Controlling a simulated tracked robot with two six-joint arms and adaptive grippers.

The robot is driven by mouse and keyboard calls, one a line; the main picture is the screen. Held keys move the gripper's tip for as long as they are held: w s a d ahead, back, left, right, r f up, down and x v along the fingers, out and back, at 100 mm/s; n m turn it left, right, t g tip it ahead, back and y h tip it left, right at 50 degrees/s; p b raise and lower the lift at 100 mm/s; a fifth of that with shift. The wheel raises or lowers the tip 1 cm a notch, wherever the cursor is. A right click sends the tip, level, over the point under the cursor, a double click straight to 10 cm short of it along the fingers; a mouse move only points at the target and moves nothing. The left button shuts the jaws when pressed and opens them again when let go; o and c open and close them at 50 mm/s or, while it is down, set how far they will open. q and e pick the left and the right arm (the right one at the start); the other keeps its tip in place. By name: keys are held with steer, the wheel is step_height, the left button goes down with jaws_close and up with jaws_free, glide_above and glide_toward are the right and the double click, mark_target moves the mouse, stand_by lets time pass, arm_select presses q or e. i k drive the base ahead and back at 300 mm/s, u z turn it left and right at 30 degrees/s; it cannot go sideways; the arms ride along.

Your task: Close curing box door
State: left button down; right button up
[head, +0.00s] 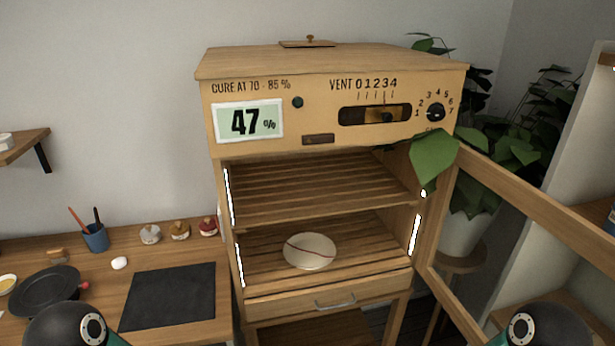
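The wooden curing box (340,62) stands in the middle of the head view with its front open. Its door (545,205) is a wooden frame hinged on the right side and swung wide open toward me at the right. A pale plate or bowl with a dark red line (310,251) rests on the lower slatted shelf (265,262). The upper slatted shelf (320,190) is empty. Parts of my two arms show at the bottom left and bottom right. Both grippers are out of view.
A wooden table (85,263) at the left holds a black mat (168,297), a dark pan (45,290), a blue cup with tools (94,238) and several small jars. A leafy plant (490,150) stands behind the door; one leaf (433,158) overhangs the box's front right edge.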

mark_target(590, 241)
steer(key=z, duration=0.25)
steer(key=k, duration=0.25)
steer(key=u, duration=0.7)
steer(key=i, duration=0.15)
steer(key=z, duration=2.55)
steer(key=k, duration=1.25)
steer(key=u, duration=3.65)
steer(key=k, duration=0.1)
steer(key=z, duration=2)
steer(key=i, duration=1)
steer(key=z, duration=0.1)
